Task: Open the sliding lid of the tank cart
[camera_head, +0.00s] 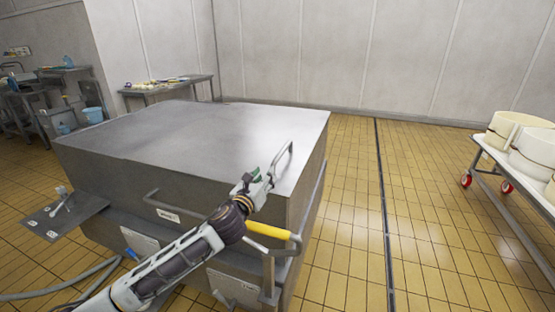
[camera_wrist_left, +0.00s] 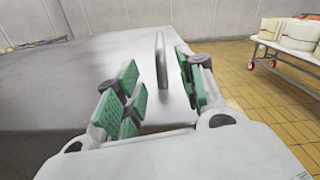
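The tank cart is a large grey metal box with a flat sliding lid (camera_head: 200,140) on top. A thin lid handle (camera_head: 284,160) stands up near the lid's right edge. It also shows in the left wrist view (camera_wrist_left: 161,62), upright and ahead of the fingers. My left gripper (camera_head: 252,180) is over the lid's front right part, close to the handle. In the left wrist view its green-padded fingers (camera_wrist_left: 162,92) are spread apart, with the handle lined up in the gap. Whether the handle's base is between the pads is unclear. My right gripper is out of view.
A yellow-gripped bar (camera_head: 268,231) and a bent rail (camera_head: 165,205) are on the cart's front. A wheeled rack with cream tubs (camera_head: 530,145) stands at the right. A side table (camera_head: 168,88) is behind. Tiled floor is free right of the cart.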

